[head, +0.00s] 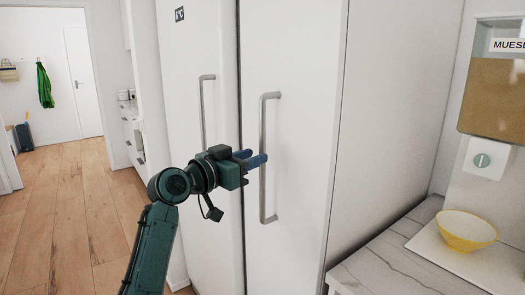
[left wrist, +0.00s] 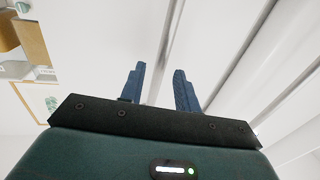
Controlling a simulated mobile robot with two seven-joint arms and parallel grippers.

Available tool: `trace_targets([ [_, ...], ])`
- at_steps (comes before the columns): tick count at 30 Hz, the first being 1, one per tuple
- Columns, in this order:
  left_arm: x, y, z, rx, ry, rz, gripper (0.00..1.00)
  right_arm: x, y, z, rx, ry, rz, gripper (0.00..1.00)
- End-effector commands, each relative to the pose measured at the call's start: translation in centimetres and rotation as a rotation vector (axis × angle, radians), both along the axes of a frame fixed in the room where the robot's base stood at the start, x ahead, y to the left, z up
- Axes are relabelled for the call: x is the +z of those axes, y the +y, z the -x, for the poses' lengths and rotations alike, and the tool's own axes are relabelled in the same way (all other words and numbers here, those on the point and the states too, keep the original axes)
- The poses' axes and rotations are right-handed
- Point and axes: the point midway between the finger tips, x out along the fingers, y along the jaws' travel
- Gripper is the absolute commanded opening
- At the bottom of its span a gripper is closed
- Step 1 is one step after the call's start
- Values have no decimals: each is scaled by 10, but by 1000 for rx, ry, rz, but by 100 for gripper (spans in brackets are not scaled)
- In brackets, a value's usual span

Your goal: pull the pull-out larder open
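The pull-out larder appears to be the tall white front (head: 296,60) on the right of two side-by-side fronts, and it looks closed. Its long vertical grey bar handle (head: 264,195) is near its left edge. My left gripper (head: 262,157) is at the handle's mid-height, with blue fingers pointing right and one fingertip overlapping the bar. In the left wrist view, the two fingers (left wrist: 160,85) are apart, with pale vertical strips behind and beside them. My right gripper is not in view.
A neighbouring white front (head: 190,70) with its own bar handle (head: 202,110) and a temperature label stands left. At right, a marble counter (head: 375,268) holds a yellow bowl (head: 466,230) below a muesli dispenser (head: 490,95). Open wooden floor (head: 75,215) lies left.

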Motion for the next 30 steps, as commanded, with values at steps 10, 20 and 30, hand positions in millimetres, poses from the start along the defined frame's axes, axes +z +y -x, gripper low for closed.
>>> trace_targets([
  [10, 1, -26, -29, 1, -1, 1, 32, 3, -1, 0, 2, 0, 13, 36],
  [20, 0, -28, -32, 2, 0, 0, 32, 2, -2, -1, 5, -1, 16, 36],
  [30, 0, -28, -31, 2, 0, 0, 5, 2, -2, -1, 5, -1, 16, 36],
])
